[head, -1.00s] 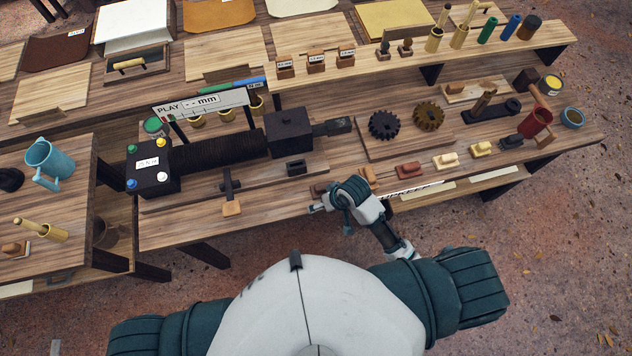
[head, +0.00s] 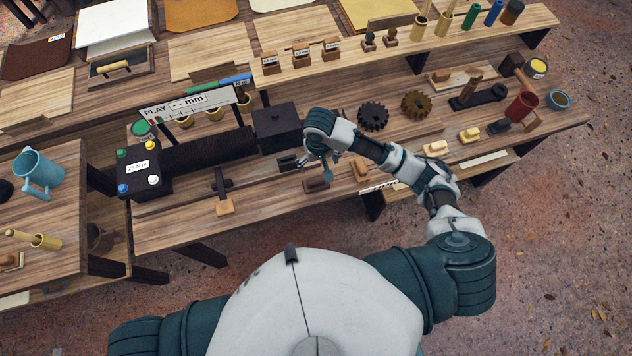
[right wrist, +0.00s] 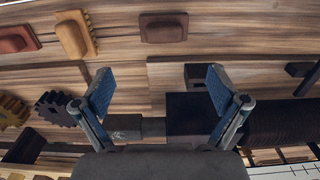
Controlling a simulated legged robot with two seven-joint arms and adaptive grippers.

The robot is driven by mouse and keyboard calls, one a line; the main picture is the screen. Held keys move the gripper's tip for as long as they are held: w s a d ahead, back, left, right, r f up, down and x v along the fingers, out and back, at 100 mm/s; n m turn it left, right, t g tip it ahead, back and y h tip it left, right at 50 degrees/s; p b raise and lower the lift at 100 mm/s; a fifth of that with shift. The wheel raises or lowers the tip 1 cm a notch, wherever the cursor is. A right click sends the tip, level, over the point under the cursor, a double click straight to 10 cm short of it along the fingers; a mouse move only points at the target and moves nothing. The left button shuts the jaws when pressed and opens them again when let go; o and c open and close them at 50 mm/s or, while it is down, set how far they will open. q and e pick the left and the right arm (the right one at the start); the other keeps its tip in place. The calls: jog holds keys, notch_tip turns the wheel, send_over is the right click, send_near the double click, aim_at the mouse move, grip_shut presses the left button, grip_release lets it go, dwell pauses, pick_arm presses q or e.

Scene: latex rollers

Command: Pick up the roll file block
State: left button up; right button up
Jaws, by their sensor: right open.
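No label marks which piece is the roll file block. Small blocks sit along the bench's front: a black notched block (head: 288,162), a dark brown block (head: 317,184), a tan block (head: 361,170) and pale yellow ones (head: 435,149). My right gripper (head: 318,163) is over the front of the bench, just right of the black notched block. In the right wrist view my right gripper (right wrist: 160,88) is open and empty, with bare wood between its fingers. The black notched block (right wrist: 196,76) is beside one finger, partly hidden. The dark brown block (right wrist: 163,27) lies beyond. My left gripper is out of view.
A black roller machine (head: 210,152) with coloured knobs stands behind and left. Two gears, dark (head: 373,116) and bronze (head: 416,105), lie to the right. A raised shelf (head: 390,48) runs behind.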

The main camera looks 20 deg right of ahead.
aim_at(316, 179)
notch_tip(316, 179, down, 8)
jog(key=shift+r, duration=0.25)
jog(key=shift+w+a+f, duration=0.1)
jog(key=shift+a+f, duration=0.1)
jog(key=shift+f, duration=1.15)
jog(key=shift+w+a+f, duration=0.1)
jog(key=shift+a+f, duration=0.05)
jog(key=shift+f, duration=1.15)
jog(key=c, duration=1.5)
